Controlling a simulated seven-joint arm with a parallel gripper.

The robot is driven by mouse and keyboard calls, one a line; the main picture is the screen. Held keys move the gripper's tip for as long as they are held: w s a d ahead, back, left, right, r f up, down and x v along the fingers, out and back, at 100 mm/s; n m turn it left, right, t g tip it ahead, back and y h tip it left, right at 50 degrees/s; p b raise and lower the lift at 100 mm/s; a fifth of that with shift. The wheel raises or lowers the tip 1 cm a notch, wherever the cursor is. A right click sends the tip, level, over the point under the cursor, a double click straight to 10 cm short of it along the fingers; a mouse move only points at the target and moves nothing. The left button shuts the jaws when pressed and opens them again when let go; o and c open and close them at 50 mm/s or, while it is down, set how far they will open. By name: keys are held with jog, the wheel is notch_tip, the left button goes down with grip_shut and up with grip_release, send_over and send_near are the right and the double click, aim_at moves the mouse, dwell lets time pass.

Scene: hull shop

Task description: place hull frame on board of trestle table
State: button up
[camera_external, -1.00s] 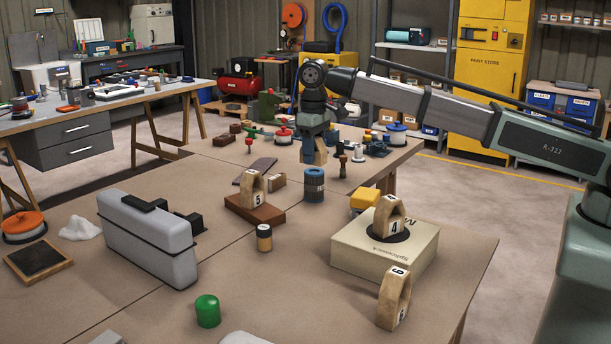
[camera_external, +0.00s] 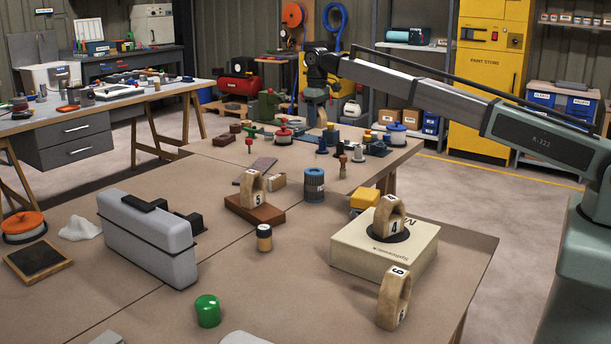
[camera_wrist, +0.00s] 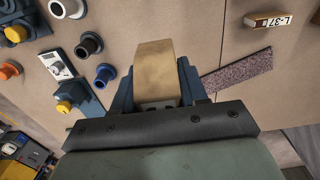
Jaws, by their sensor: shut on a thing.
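My gripper (camera_external: 317,108) is shut on a wooden hull frame and hangs above the far part of the near trestle table. In the wrist view the held tan hull frame (camera_wrist: 155,68) sits between the dark fingers of my gripper (camera_wrist: 158,85). The board (camera_external: 330,215) of this table is a broad brown top with a seam. Hull frame 5 (camera_external: 246,188) stands on a reddish-brown block. Hull frame 4 (camera_external: 379,216) stands on a black disc on a cream box. Hull frame 6 (camera_external: 388,300) stands upright near the right edge. The held frame's number is not visible.
A grey case (camera_external: 150,243), an amber jar (camera_external: 264,238), a green-capped pot (camera_external: 208,311) and a blue canister (camera_external: 314,186) stand on the board. Several small fittings crowd its far end. In the wrist view a speckled strip (camera_wrist: 238,72) lies right of my gripper.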

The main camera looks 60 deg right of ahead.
notch_tip(320, 180, down, 15)
jog(key=shift+d, duration=0.15)
dwell(0.7)
jog(key=o, duration=1.1)
jog(key=shift+f, duration=0.1)
notch_tip(320, 180, up, 12)
jog(key=shift+r, duration=0.15)
